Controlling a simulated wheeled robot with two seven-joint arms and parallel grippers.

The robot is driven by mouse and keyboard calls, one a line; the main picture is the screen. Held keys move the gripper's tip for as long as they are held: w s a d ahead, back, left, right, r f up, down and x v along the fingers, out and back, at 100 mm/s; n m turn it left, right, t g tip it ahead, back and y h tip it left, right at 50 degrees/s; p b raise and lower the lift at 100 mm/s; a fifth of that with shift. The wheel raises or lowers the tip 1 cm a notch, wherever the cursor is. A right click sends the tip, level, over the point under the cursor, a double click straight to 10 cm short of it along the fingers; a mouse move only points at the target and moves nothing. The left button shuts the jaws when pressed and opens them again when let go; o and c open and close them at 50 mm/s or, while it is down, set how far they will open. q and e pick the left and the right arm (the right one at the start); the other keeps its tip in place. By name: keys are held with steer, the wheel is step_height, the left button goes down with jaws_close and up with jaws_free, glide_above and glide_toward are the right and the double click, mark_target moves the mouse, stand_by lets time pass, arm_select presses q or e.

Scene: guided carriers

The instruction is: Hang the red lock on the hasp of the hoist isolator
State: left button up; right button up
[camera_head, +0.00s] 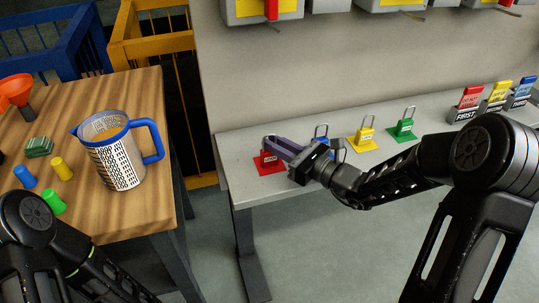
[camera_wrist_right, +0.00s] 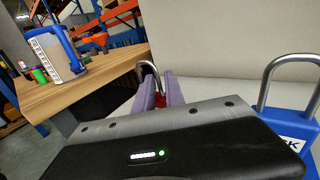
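The red lock (camera_head: 268,158) stands on a red mat (camera_head: 270,168) at the left end of the grey bench. My right gripper (camera_head: 272,144) reaches it from the right, with its purple fingers over it. In the right wrist view, the red lock (camera_wrist_right: 160,100) shows between the two fingers (camera_wrist_right: 159,92), its metal shackle rising above them; whether they press on it is not clear. Isolator boxes (camera_head: 240,14) with yellow plates are cut off at the top; no label tells which is the hoist's, and no hasp is clear. My left gripper is out of view.
Blue (camera_head: 321,133), yellow (camera_head: 365,131) and green (camera_head: 403,128) locks stand along the bench, the blue one close behind my gripper. Lettered red, yellow and blue blocks (camera_head: 468,103) stand farther right. A wooden table (camera_head: 150,90) holds a jug (camera_head: 118,160).

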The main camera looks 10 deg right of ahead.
stand_by(0.4)
jaws_close()
steer(key=shift+r, duration=0.1)
stand_by(1.4)
step_height(320, 180, up, 10)
steer(key=shift+p, duration=0.5)
stand_by(1.2)
